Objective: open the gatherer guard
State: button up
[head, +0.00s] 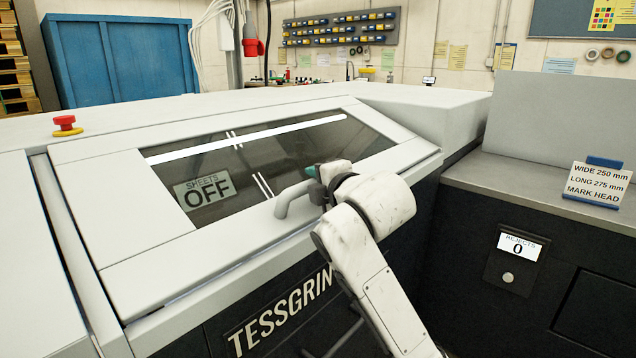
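The gatherer guard (120,232) is a slanted white-framed cover with a dark window, lying down over the front of the white machine. A pale bar handle (288,203) stands out from the guard's lower edge, near the middle. My gripper (316,187) is at the right end of this handle, with a teal part showing at its top. My wrist hides much of the fingers and the handle's right part, so I cannot tell whether the fingers are closed on it.
A red emergency stop button (66,125) sits on the machine top at left. To the right are a grey side counter (540,188), a size card (597,183) and a rejects counter (517,247). A blue cabinet (118,62) stands behind. Space above the guard looks clear.

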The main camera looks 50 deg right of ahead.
jog(key=shift+c, duration=0.5)
grip_shut()
jog(key=shift+r, duration=0.1)
